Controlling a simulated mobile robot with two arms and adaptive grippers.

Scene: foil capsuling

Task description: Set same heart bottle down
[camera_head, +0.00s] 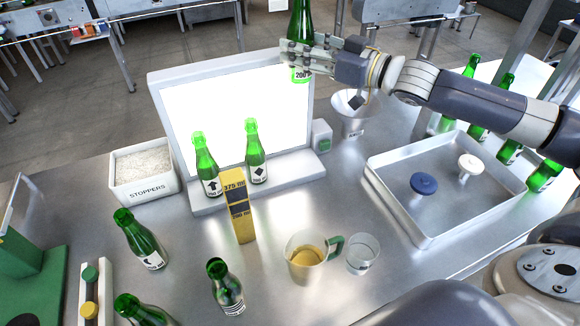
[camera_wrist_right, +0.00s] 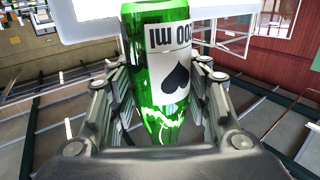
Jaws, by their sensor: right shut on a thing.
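My right gripper (camera_head: 292,58) is shut around a green glass bottle (camera_head: 300,22), raised above the top edge of the lit white panel (camera_head: 235,110). The bottle is roughly upright, and its top is cut off by the frame. In the right wrist view the fingers (camera_wrist_right: 165,95) flank the bottle (camera_wrist_right: 150,60). Its white label shows upside down, with a volume ending in "00 ml" and a black heart. Two green bottles, one with an arrow label (camera_head: 207,165) and one with a diamond label (camera_head: 255,155), stand on the panel's ledge. My left gripper is not in view.
A STOPPERS box (camera_head: 145,190) stands left of the panel. A yellow gauge block (camera_head: 238,208), jug (camera_head: 305,262) and glass (camera_head: 362,255) stand in front. A metal tray (camera_head: 440,225) is right. Several bottles stand front left (camera_head: 140,240) and far right (camera_head: 470,68).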

